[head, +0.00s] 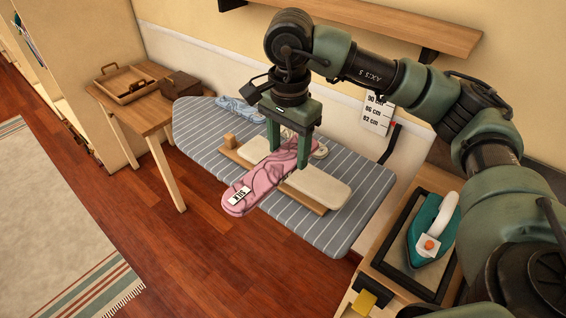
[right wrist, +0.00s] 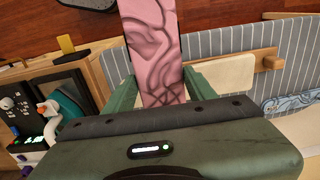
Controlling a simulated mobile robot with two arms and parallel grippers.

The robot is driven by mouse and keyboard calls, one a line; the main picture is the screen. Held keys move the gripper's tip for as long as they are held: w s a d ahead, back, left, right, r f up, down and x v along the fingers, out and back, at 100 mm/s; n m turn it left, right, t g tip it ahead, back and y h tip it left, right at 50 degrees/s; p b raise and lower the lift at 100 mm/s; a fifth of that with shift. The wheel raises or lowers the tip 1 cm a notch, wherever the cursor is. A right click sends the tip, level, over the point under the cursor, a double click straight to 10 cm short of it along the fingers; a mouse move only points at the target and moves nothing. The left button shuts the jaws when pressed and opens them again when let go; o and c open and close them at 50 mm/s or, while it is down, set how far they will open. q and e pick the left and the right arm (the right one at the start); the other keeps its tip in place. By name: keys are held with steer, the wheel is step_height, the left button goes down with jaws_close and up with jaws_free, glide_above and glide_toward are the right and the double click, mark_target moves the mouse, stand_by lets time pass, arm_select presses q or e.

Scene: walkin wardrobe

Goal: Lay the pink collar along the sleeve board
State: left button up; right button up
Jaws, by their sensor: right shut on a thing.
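The pink collar (head: 262,180) has darker wavy lines and a white tag reading SILK. My right gripper (head: 289,157) is shut on the collar, which also shows between the fingers in the right wrist view (right wrist: 152,45). The cream padded sleeve board (head: 318,186) sits on a wooden base on the striped ironing board (head: 355,212); it also shows in the right wrist view (right wrist: 225,75). The collar lies across the sleeve board's line at an angle, its tagged end reaching towards the front edge. I cannot tell whether it touches the pad. My left gripper is not in view.
A blue patterned piece (head: 240,108) lies at the ironing board's back left. A teal iron (head: 433,228) stands on a tray at the right. A wooden side table (head: 148,122) with a tray and a brown box stands at the left. A shelf (head: 385,28) is on the wall above.

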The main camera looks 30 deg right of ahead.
steer(key=d+r+m, duration=0.1)
steer(key=m, duration=0.1)
steer(key=w+d+r+m, duration=0.1)
steer(key=m, duration=0.1)
steer(key=w+d+r+m+p, duration=0.1)
steer(key=m, duration=0.2)
steer(key=shift+w+r, duration=0.1)
steer(key=shift+w, duration=0.15)
steer(key=w+d+r+m+p, duration=0.1)
steer(key=w+d+r+m, duration=0.15)
steer(key=d+m, duration=0.45)
steer(key=m, duration=0.4)
glide_toward(306, 176)
steer(key=shift+w+d+f+p, duration=0.2)
steer(key=shift+f+p, duration=0.15)
steer(key=shift+f, duration=0.3)
step_height(306, 176, down, 5)
steer(key=shift+r+p, duration=0.1)
steer(key=shift+p, duration=0.45)
steer(key=shift+f, duration=0.25)
